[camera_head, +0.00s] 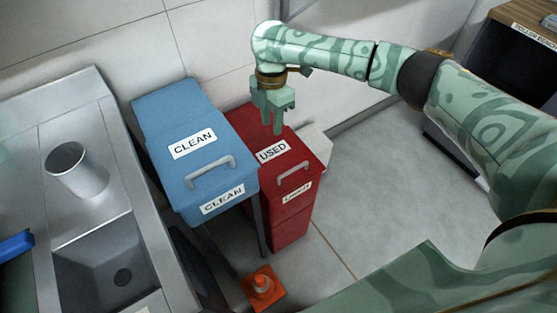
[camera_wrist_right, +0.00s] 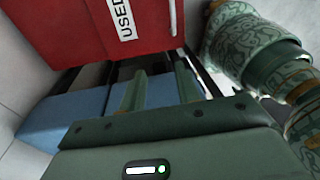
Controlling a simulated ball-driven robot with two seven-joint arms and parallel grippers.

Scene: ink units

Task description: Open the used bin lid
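The red used bin (camera_head: 290,222) stands on the floor right of the blue bin. Its lid (camera_head: 285,150) looks shut, with a white USED label on top and a grey handle (camera_head: 293,172) near the front edge. My right gripper (camera_head: 272,128) hangs over the back part of the red lid, fingers down, short of the handle. In the right wrist view its two fingers (camera_wrist_right: 160,90) are apart with nothing between them. The red lid (camera_wrist_right: 75,30) fills the top there, with the handle partly cut off. I cannot tell whether the fingers touch the lid. My left gripper is not in view.
The blue CLEAN bin (camera_head: 175,110) stands close against the red bin's left side. A metal sink (camera_head: 75,215) with a steel cup (camera_head: 77,170) is at left.

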